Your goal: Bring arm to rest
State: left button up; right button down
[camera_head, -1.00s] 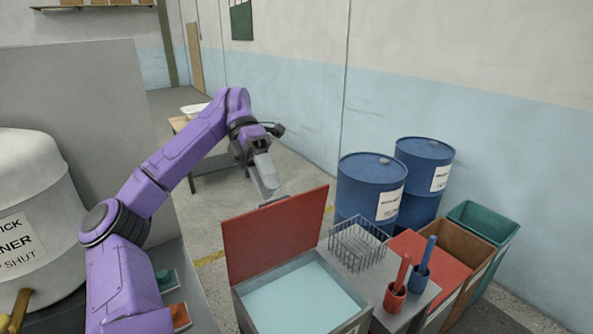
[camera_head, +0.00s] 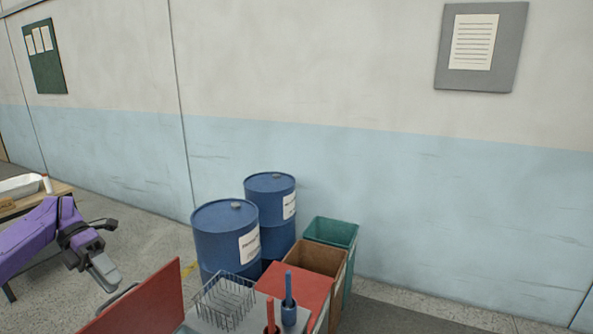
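My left arm comes in from the left edge in purple. Its grey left gripper (camera_head: 107,275) points down and to the right, just left of the raised red lid (camera_head: 148,302) and in front of the bench at the left. Its fingers look close together with nothing visible between them, but the view is too small to tell whether they are open or shut. My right gripper does not show.
A wire basket (camera_head: 226,300) stands beside a blue-handled brush in its blue holder (camera_head: 289,312). Behind are two blue drums (camera_head: 226,238) and red, brown and green bins (camera_head: 331,232). A bench (camera_head: 62,188) with a white tray (camera_head: 20,186) stands at the far left. Floor at the right is clear.

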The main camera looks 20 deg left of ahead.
pick_arm(q)
notch_tip(320, 180, down, 6)
jog(key=w+a+p, duration=0.1)
jog(key=a, duration=0.1)
jog(key=shift+w+a, duration=0.15)
jog(key=shift+w, duration=0.1)
